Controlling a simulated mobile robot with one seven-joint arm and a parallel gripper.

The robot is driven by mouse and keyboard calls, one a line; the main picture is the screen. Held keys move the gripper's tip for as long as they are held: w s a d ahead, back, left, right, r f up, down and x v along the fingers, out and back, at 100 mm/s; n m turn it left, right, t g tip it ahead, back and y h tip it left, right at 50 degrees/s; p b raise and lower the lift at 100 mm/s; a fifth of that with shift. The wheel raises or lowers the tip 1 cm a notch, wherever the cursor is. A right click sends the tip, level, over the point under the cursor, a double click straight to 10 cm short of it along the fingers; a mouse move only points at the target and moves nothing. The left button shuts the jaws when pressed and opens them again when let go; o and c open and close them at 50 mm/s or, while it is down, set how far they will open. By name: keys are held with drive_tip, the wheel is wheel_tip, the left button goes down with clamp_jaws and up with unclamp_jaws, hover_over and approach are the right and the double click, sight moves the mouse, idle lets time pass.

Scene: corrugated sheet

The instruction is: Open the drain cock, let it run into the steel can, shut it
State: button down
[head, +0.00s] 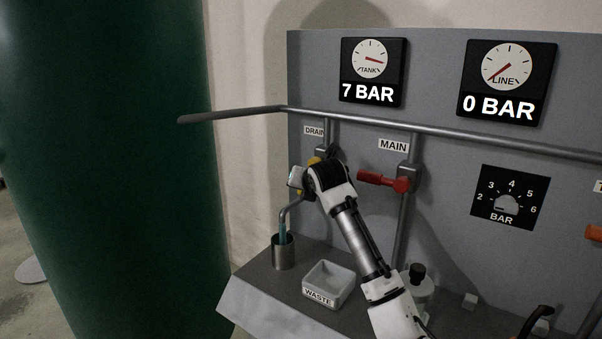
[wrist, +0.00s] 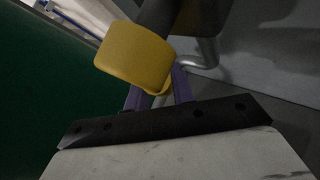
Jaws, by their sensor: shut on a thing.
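The drain cock's yellow handle (head: 313,161) is under the DRAIN label (head: 314,131), mostly hidden by my arm in the head view. In the wrist view the yellow handle (wrist: 135,55) fills the space just beyond my fingers. My gripper (wrist: 158,92) is shut on it; the purple fingers stand on either side of its lower part. The bent drain spout (head: 289,209) points down over the steel can (head: 283,255). A blue-green stream (head: 282,231) runs from the spout into the can. The level inside the can is hidden.
A white WASTE tray (head: 328,286) stands right of the can on the shelf. The red MAIN handle (head: 384,181) is close to the right of my arm. A bottle (head: 417,280) stands behind my forearm. The TANK gauge (head: 371,60) reads 7 BAR, the LINE gauge (head: 505,66) 0 BAR.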

drive_tip(key=shift+s+d+f+n+g+h+p, duration=0.15)
drive_tip(key=shift+s+d+n+g+h+p, duration=0.25)
drive_tip(key=shift+p, duration=0.35)
drive_tip(key=shift+f, duration=0.1)
drive_tip(key=c, duration=1.2)
unclamp_jaws()
drive_tip(key=shift+w, duration=0.1)
drive_tip(key=shift+d, duration=0.1)
drive_tip(key=b+v, duration=0.3)
drive_tip(key=v, duration=1.1)
drive_tip(key=shift+w+b, duration=0.15)
drive_tip(key=shift+b, duration=0.15)
